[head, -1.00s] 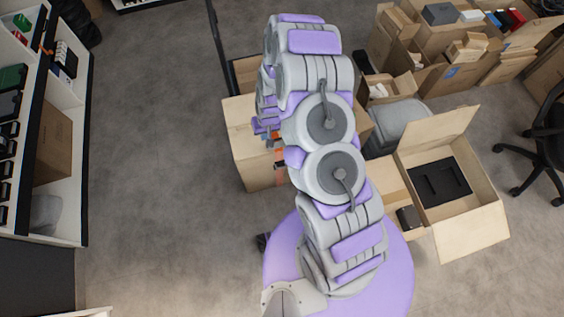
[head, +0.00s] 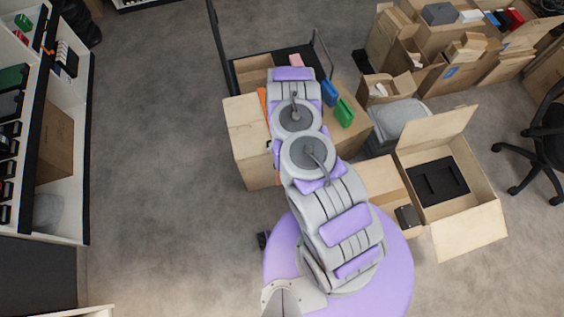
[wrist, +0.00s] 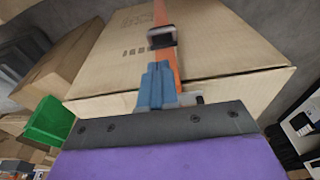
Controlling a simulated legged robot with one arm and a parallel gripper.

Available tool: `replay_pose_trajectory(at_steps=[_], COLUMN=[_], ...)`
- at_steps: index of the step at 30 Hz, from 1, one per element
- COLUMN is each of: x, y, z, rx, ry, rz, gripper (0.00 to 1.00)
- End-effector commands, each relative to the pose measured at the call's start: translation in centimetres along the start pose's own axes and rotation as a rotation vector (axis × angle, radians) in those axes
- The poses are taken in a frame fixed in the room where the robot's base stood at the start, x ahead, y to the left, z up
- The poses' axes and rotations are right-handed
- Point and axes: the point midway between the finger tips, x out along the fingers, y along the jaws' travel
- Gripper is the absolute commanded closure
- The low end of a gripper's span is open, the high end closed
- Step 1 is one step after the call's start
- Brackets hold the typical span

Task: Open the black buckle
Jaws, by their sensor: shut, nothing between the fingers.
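The black buckle (wrist: 162,37) sits on an orange strap (wrist: 166,68) that runs over a large brown carton (wrist: 220,45). My gripper (wrist: 158,72) shows blue-grey fingers that are shut and empty. In the wrist view the fingers appear just below the buckle, over the strap, with a small gap in the picture between tips and buckle. I cannot tell whether they touch the strap. In the head view the carton (head: 246,150) stands left of my arm, with a bit of orange strap (head: 262,100) showing. My arm hides my gripper there.
A green bin (head: 344,113) and a blue bin (head: 329,92) stand right of my arm. An open carton with a black insert (head: 489,215) lies at the right. Shelves (head: 70,130) line the left side. The floor between shelves and carton is clear.

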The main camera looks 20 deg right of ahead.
Motion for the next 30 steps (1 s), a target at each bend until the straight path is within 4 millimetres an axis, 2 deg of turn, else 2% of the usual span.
replay_pose_trajectory(at_steps=[5,8,21,30], x=[0.2,1.1,8.2,10.0], y=[0.0,0.1,0.0,-0.1], z=[0.0,0.1,0.2,0.1], rx=[0.000,-0.001,-0.002,0.000], ry=[-0.001,-0.001,-0.003,-0.001], rz=[0.000,0.001,0.000,-0.001], gripper=[1.00,1.00,1.00,1.00])
